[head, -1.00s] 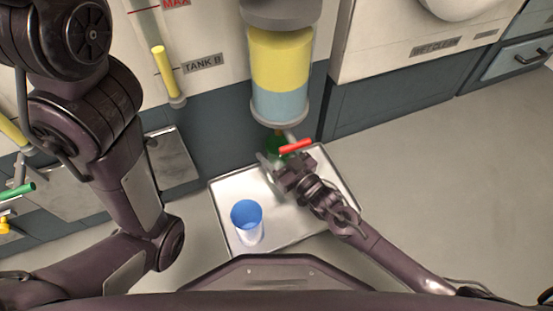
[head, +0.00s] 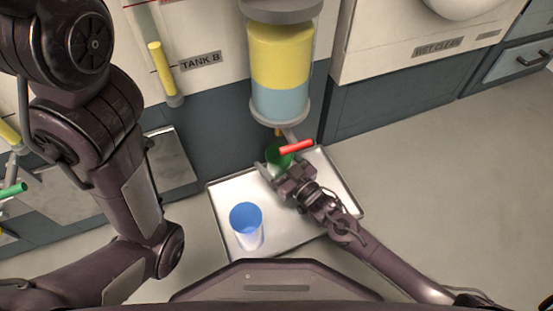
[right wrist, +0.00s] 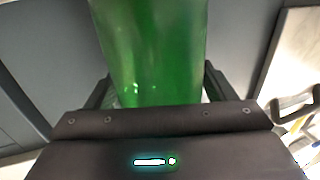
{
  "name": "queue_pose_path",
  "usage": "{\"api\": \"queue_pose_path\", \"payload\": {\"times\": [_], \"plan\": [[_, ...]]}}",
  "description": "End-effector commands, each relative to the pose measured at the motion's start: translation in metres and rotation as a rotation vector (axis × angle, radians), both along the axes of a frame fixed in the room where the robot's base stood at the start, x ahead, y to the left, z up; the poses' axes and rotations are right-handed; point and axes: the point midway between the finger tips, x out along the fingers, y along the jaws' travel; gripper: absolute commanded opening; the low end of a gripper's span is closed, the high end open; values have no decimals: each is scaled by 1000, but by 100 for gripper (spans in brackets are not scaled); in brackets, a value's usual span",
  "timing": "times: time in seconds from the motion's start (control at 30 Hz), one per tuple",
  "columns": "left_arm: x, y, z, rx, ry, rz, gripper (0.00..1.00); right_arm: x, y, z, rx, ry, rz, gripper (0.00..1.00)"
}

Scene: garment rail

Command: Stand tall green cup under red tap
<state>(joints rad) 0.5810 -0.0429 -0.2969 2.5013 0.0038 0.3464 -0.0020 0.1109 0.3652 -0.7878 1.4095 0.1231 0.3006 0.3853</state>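The green cup (head: 279,158) shows just below the red tap handle (head: 296,147), partly hidden by it and by my right gripper. In the right wrist view the cup (right wrist: 155,55) fills the space between the two fingers, which lie against its sides. My right gripper (head: 277,170) is shut on it above the far part of the metal tray. Whether the cup's base touches the tray is hidden. The tap is under a tank (head: 281,75) of yellow and blue liquid. My left gripper is out of view; only its arm shows at the left.
A blue cup (head: 246,221) stands on the left part of the metal tray (head: 290,222). A green-handled tap (head: 13,190) and a second tray (head: 172,165) are at the left. Cabinets close off the back. The floor at right is clear.

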Motion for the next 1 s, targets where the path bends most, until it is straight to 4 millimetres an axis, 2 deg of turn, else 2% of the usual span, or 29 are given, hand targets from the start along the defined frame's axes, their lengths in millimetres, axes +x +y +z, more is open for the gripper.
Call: {"api": "queue_pose_path", "payload": {"times": [0.07,0.33,0.47,0.73,1.0], "plan": [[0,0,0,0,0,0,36,0,0,0,0,0,0,87],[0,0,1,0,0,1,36,0,0,1,-1,-1,0,87],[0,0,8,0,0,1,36,0,-1,14,-2,-3,1,87],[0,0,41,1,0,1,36,-37,-29,17,-2,5,-1,87],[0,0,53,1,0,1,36,-58,-46,13,-1,0,0,87]]}}
